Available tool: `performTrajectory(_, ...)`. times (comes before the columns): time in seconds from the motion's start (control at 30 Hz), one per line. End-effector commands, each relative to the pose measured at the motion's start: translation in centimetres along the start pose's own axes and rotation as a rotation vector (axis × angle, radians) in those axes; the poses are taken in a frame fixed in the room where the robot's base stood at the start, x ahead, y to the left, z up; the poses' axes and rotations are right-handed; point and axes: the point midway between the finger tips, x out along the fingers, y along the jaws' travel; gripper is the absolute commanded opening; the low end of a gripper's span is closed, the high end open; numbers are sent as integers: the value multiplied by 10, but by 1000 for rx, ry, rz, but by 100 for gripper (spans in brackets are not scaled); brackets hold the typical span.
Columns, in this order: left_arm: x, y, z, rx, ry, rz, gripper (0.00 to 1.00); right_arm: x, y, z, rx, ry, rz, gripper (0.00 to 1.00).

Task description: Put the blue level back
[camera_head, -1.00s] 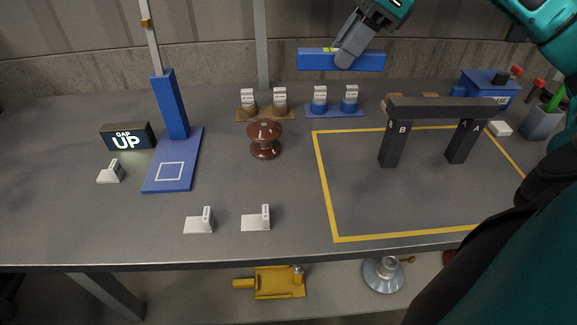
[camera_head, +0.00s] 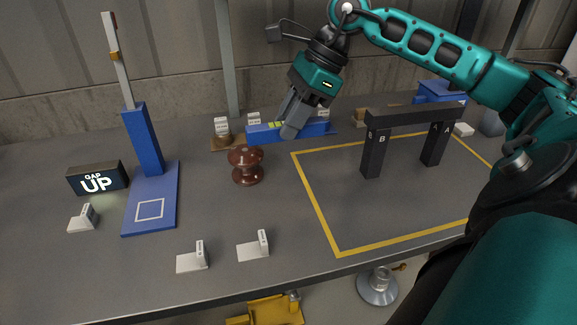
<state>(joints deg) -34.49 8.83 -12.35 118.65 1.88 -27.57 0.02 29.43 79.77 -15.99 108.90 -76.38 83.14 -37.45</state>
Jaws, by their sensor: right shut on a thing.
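The blue level (camera_head: 263,134) is a long blue bar with a yellow-green vial. It is level, low over the back of the table, behind the brown insulator (camera_head: 246,166). My right gripper (camera_head: 291,128) comes down from the upper right and is shut on the level near its middle. The level hides part of the small cups and white tags behind it. Whether it touches the table, I cannot tell. My left gripper is not in view.
A black beam on posts A and B (camera_head: 412,117) stands in the yellow-outlined area at right. White tag stands (camera_head: 193,261) sit near the front edge.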

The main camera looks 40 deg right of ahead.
Motion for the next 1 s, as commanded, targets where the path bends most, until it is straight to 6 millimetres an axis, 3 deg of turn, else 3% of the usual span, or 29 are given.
performTrajectory(0.03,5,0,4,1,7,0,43,17,1,-10,2,5,4,0)
performTrajectory(0.1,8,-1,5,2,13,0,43,32,1,-19,2,3,3,0)
performTrajectory(0.3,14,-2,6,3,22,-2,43,65,0,-36,1,0,0,0)
performTrajectory(0.57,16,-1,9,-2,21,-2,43,82,0,-45,-1,0,-1,0)
performTrajectory(0.8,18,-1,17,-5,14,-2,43,110,0,-61,0,-1,-1,0)
performTrajectory(1.0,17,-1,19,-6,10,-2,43,110,-1,-60,-1,-1,-2,0)
